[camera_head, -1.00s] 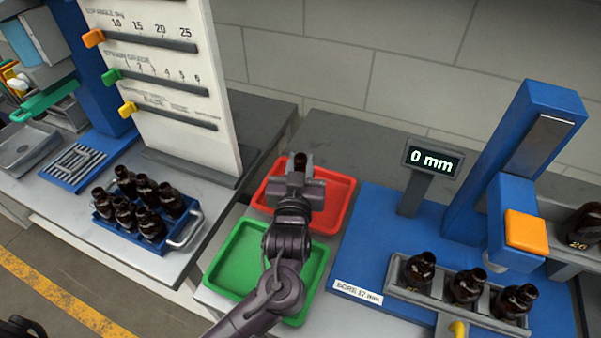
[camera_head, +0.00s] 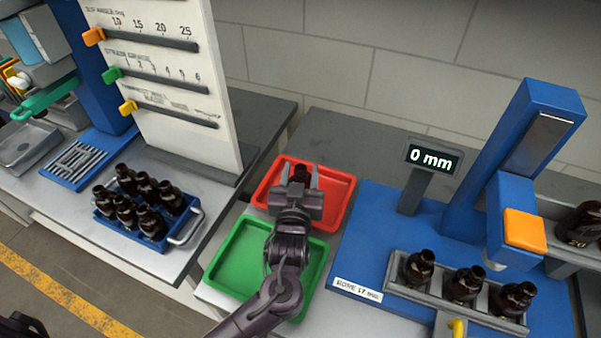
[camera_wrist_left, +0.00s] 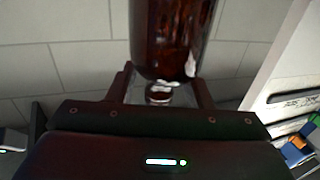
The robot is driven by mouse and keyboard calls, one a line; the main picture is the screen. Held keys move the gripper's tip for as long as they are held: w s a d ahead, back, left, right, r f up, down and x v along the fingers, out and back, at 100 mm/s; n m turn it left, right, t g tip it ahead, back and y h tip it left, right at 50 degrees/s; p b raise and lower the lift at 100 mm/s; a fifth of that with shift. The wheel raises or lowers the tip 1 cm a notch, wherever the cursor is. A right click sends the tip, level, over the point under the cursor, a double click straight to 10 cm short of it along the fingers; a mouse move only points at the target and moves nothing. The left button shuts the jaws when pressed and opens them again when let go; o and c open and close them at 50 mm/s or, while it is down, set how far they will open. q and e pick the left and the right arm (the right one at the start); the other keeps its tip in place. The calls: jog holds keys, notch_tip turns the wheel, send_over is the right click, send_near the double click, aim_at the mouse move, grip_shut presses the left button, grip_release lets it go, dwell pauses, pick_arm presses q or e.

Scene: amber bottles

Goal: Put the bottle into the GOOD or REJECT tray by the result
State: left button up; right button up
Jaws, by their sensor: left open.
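My left gripper (camera_head: 301,180) is over the red tray (camera_head: 343,190), with its fingers spread on both sides of a dark amber bottle (camera_head: 300,173). The bottle appears to be in the red tray, but the gripper hides its lower part. In the left wrist view the bottle (camera_wrist_left: 170,38) shows large between the open fingers (camera_wrist_left: 160,90), with a gap on each side. The green tray (camera_head: 238,262) lies nearer, partly under my left arm, and its visible floor is empty. The display (camera_head: 433,159) reads "0 mm". My right gripper is not in view.
A blue crate (camera_head: 166,243) of several bottles stands left, below the white gauge panel (camera_head: 175,75). A blue measuring station (camera_head: 470,225) stands right, with a grey rack (camera_head: 450,301) holding three bottles. Another bottle (camera_head: 580,225) is at the right edge.

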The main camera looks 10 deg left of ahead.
pick_arm(q)
jog(key=shift+s+r, duration=0.1)
jog(key=shift+r, duration=0.05)
jog(key=s+d+b, duration=0.1)
jog(key=s+b, duration=0.1)
jog(key=s, duration=0.9)
jog(key=shift+s+b, duration=0.3)
jog(key=shift+s, duration=0.1)
jog(key=shift+r, duration=0.1)
